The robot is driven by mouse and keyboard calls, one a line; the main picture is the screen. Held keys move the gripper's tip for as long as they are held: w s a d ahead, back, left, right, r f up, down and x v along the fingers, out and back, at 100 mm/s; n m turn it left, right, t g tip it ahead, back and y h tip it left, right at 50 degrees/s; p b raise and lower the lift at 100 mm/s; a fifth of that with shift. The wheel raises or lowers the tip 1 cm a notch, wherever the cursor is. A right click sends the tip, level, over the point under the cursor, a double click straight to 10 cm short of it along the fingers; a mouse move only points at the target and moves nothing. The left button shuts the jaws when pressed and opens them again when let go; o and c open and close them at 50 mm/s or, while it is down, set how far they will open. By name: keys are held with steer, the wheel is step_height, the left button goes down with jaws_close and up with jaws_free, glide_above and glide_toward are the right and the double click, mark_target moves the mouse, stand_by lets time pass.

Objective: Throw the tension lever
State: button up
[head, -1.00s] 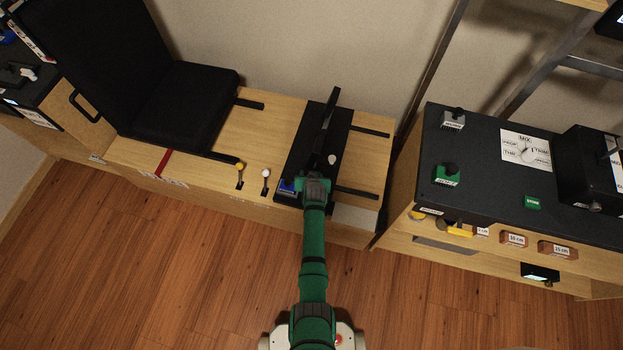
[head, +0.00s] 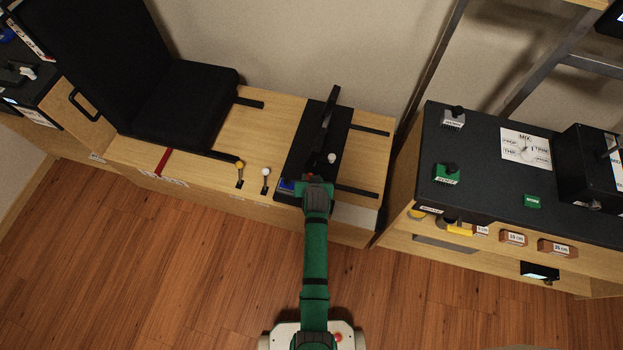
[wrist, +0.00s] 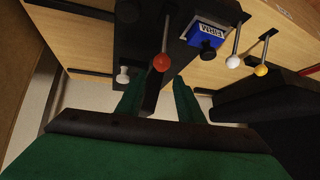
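A lever with a red ball (wrist: 162,62) on a metal rod stands by a black unit in the wrist view. No lever is legibly labelled tension. Beside it is a blue block (wrist: 205,34) marked FIRM; it also shows in the head view (head: 286,186). My gripper (wrist: 158,82) is open, its two green fingers apart with the red ball just beyond the gap between their tips. I cannot tell whether they touch it.
White-ball (head: 265,171) and yellow-ball (head: 240,165) levers stand left of the black unit. A white knob (head: 332,158) and an upright black bar (head: 328,115) are on it. A black seat (head: 185,105) is further left, a dark console (head: 480,180) right. The wooden floor is clear.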

steer(key=shift+s+f, duration=0.25)
steer(key=shift+s, duration=0.1)
steer(key=c, duration=0.5)
steer(key=s, duration=0.1)
steer(key=s+f+t, duration=0.1)
steer(key=s, duration=0.1)
steer(key=s+t, duration=0.1)
steer(key=s, duration=0.1)
steer(key=shift+s+a+f, duration=0.1)
steer(key=shift+a+f, duration=0.05)
steer(key=shift+f, duration=0.1)
jaws_close()
steer(key=s+r+t, duration=0.2)
steer(key=s+t, duration=0.2)
steer(key=s, duration=0.4)
steer(key=x, duration=1.4)
steer(key=shift+f+h, duration=0.3)
steer(key=shift+s+a, duration=0.1)
steer(key=shift+s, duration=0.05)
